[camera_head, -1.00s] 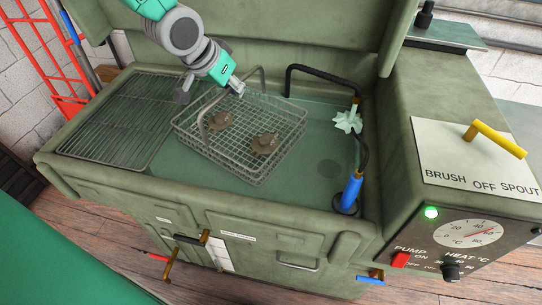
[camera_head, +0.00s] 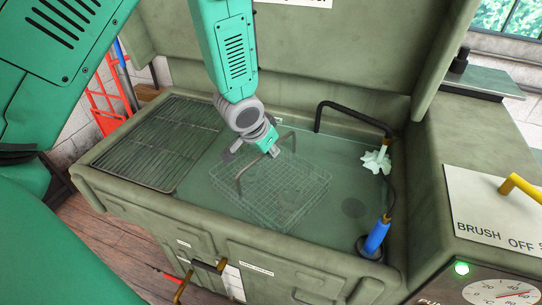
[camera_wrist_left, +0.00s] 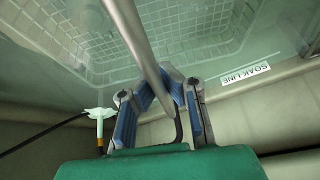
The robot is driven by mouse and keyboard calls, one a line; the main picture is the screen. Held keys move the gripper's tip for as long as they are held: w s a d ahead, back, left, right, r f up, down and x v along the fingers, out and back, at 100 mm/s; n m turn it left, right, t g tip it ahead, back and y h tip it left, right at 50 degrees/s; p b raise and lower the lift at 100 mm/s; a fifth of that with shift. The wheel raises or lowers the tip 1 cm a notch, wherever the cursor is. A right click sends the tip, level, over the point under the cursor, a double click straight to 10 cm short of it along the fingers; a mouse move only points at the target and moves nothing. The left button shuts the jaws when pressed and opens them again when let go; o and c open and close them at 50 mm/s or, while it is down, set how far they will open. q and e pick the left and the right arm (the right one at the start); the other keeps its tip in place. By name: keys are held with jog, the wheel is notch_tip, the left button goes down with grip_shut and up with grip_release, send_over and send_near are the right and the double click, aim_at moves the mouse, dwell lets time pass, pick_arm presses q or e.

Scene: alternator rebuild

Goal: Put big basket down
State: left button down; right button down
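The big wire basket (camera_head: 285,195) is in the wash sink, its mesh showing pale and faint through the greenish liquid. Its arched carrying handle (camera_head: 241,172) rises above the liquid. My left gripper (camera_head: 274,153) is at the top of this handle. In the left wrist view, the fingers (camera_wrist_left: 163,84) are closed around the grey handle bar (camera_wrist_left: 137,40), with the basket mesh (camera_wrist_left: 75,30) below. I cannot make out any parts inside the basket. Whether the basket touches the sink floor is unclear. My right gripper is not in view.
A wire draining rack (camera_head: 160,140) lies left of the sink. A SOAK LINE label (camera_wrist_left: 246,77) marks the sink wall. Liquid right of the basket is clear.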

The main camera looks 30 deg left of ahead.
pick_arm(q)
jog(key=shift+w+d+f, duration=0.15)
jog(key=shift+d+f, duration=0.05)
jog(key=shift+f, duration=0.4)
jog(key=c, duration=1.7)
grip_release()
jog(key=shift+d, duration=0.1)
jog(key=shift+s+r, duration=0.3)
jog(key=shift+r, duration=0.2)
jog(key=p+v, duration=0.1)
jog(key=v, duration=1)
jog(key=shift+p, duration=0.3)
